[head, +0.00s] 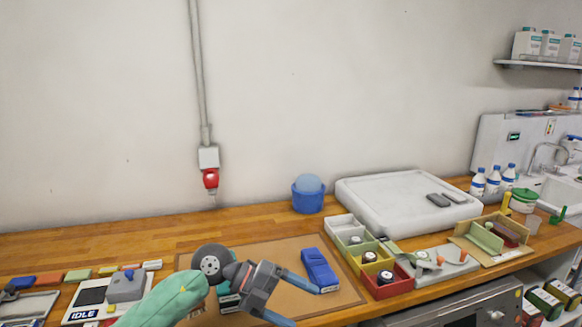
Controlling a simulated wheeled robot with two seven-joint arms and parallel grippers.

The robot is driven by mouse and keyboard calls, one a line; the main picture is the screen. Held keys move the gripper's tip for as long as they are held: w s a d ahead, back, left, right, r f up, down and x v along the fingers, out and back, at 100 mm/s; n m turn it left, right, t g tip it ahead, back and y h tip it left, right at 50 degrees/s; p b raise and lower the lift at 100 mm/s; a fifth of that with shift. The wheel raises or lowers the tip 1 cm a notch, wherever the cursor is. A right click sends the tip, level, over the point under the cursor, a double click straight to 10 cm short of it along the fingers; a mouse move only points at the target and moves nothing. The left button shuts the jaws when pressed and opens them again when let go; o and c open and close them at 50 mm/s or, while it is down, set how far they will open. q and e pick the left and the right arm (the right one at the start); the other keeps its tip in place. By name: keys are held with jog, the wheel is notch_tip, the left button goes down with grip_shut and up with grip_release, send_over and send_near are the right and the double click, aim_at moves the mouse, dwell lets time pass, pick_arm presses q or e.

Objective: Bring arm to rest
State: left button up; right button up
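My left arm (165,300), in a green sleeve, comes in from the bottom left over the wooden bench. Its grey gripper (306,306) points right, with two blue-grey fingers spread apart and nothing seen between them. The upper fingertip appears close to the front end of a blue block-like object (318,266) on the brown mat (270,252); I cannot tell whether they touch. A teal and white item (228,299) is partly hidden behind the gripper. My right gripper is not in view.
Right of the mat stand white, green, yellow and red bins (386,287) with dark round items. Behind are a blue bucket (308,198) and a large white slab (400,192). A device marked IDLE (84,313) is at left. The mat's back part is clear.

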pick_arm(q)
notch_tip(320, 180, up, 7)
jog(key=s+d+n+t+h, duration=0.2)
jog(key=n+t+h, duration=0.2)
jog(key=h, duration=0.4)
jog(key=w+a+n+t+y, duration=0.35)
jog(key=a+n+t, duration=0.35)
jog(key=n+t, duration=0.75)
jog(key=s+a+f+n+y, duration=0.2)
jog(key=a+f+n+y, duration=1.25)
jog(key=f+y, duration=0.3)
jog(key=s+a+f+n+g, duration=0.1)
jog(key=s+f+g, duration=0.5)
jog(key=s+f, duration=0.5)
jog(key=s+a+f+g, duration=0.2)
jog(key=s+f+g, duration=0.6)
jog(key=s, duration=0.5)
jog(key=s+d+f, duration=0.1)
jog(key=s+f, duration=0.1)
jog(key=f, duration=1.1)
jog(key=s+d+f, duration=0.1)
jog(key=f, duration=1.3)
jog(key=s+d+f, duration=0.1)
jog(key=s+f, duration=0.1)
jog(key=f, duration=1.2)
jog(key=shift+s+d+f+g+h, duration=0.25)
jog(key=shift+s+d+g+h, duration=0.1)
jog(key=shift+g+h, duration=0.1)
